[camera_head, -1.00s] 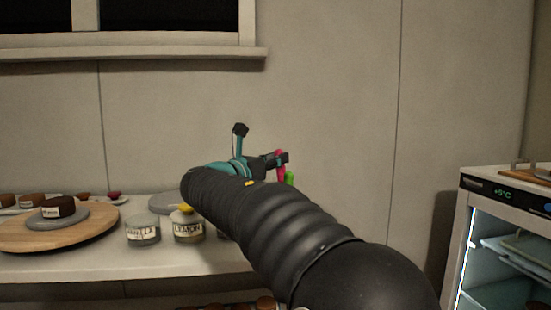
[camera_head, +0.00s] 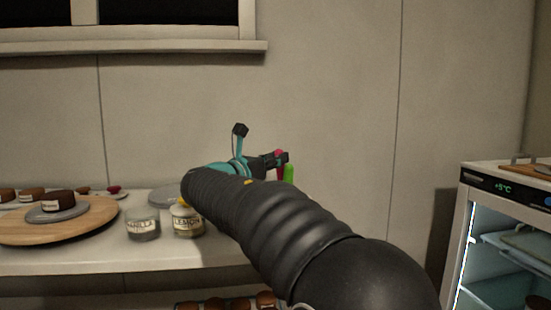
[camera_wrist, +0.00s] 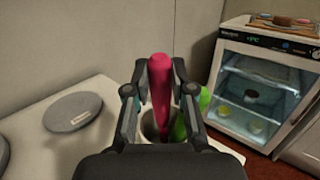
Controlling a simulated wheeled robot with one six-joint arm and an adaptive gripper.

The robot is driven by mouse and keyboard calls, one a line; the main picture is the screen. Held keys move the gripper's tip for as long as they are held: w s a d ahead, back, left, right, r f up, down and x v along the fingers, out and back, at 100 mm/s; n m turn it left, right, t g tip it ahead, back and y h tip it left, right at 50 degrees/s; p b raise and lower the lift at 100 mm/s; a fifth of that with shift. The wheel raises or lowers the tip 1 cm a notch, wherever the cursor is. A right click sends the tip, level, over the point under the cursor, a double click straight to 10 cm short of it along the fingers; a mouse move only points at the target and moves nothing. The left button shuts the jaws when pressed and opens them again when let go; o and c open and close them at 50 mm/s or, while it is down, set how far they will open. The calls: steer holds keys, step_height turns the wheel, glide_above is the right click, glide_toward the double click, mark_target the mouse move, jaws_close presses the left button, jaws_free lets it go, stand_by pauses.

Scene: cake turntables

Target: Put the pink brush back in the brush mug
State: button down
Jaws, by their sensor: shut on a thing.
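The pink brush (camera_wrist: 160,85) stands upright between the fingers of my gripper (camera_wrist: 160,100) in the wrist view. My gripper is shut on it. Its lower end reaches down toward the pale brush mug (camera_wrist: 150,124), whose rim shows partly behind the fingers; I cannot tell how deep the brush is inside. A green brush (camera_wrist: 196,108) leans in or beside the mug on the right. In the head view the pink brush (camera_head: 279,155) shows only as a small tip at my gripper (camera_head: 283,158), with the green brush (camera_head: 289,174) below it. My arm hides the mug there.
A grey turntable (camera_wrist: 72,112) lies left of the mug. The vanilla jar (camera_head: 143,224) and lemon jar (camera_head: 187,221) stand on the counter, left of my arm. A wooden board (camera_head: 95,230) with a cake is farther left. A lit fridge (camera_wrist: 258,80) stands at the right.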

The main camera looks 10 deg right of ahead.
steer(key=shift+f, duration=0.45)
steer(key=c, duration=0.9)
jaws_free()
step_height(320, 180, up, 10)
steer(key=p, duration=0.4)
